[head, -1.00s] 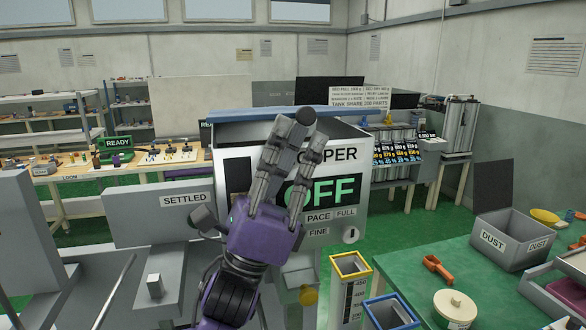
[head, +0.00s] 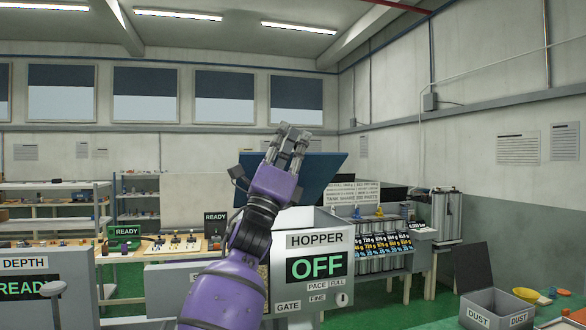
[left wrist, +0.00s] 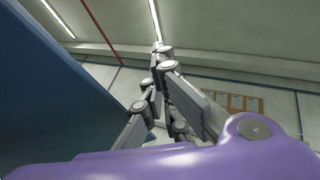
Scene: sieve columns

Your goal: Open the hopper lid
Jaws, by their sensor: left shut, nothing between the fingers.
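The hopper (head: 344,238) is a pale box labelled HOPPER, with a green OFF display on its front. Its dark blue lid (head: 322,178) is tilted up steeply, above and behind the box front. My left gripper (head: 293,132) is raised in front of the lid's left part, fingers pointing up, shut and empty. In the left wrist view, the lid's blue face (left wrist: 60,95) fills the left side, close beside the gripper (left wrist: 164,58). I cannot tell whether they touch. My left arm hides the hopper's left side. The right gripper is out of view.
A DEPTH panel (head: 32,263) stands at the left. A READY sign (head: 124,232) is on the workbench behind. A DUST bin (head: 494,308) with a raised dark lid is at the lower right. The air above the hopper's right side looks clear.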

